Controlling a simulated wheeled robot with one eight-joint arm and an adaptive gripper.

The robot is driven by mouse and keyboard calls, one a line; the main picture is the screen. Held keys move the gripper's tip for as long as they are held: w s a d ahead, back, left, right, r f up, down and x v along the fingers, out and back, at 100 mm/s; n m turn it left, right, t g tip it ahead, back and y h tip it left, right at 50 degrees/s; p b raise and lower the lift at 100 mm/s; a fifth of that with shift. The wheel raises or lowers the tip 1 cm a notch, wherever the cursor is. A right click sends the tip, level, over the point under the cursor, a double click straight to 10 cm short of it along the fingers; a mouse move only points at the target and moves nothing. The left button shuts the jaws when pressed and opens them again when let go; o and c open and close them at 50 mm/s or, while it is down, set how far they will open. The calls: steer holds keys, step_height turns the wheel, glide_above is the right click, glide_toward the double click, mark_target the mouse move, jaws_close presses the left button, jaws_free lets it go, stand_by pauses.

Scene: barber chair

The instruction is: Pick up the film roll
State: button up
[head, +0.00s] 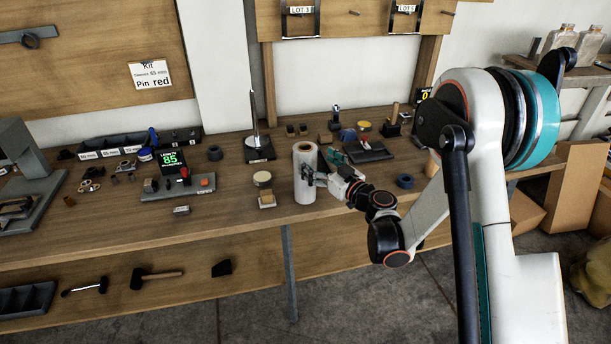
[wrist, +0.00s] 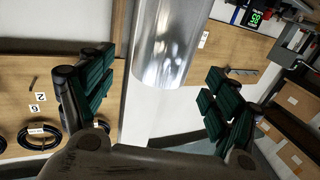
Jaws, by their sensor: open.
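The film roll (head: 303,193) is a pale, shiny upright cylinder standing near the front edge of the wooden workbench. My gripper (head: 312,175) is right at its right side in the head view and hides part of its middle. In the wrist view the film roll (wrist: 172,45) shows as a silvery cylinder coming in from the top, between the two green-padded fingers of my gripper (wrist: 158,75). The fingers are spread, with a visible gap on each side of the roll. I cannot tell from these views whether anything touches it.
The workbench (head: 235,205) carries a round tin and block (head: 265,190) left of the roll, a spike stand (head: 259,145) behind, a clipboard-like dark plate (head: 368,152) and a dark ring (head: 405,181) to the right. Hammers lie on the lower shelf (head: 200,290).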

steer(key=b+x, duration=0.2)
steer(key=x, duration=0.4)
steer(key=shift+a, duration=0.15)
steer(key=shift+r, duration=0.15)
jaws_close()
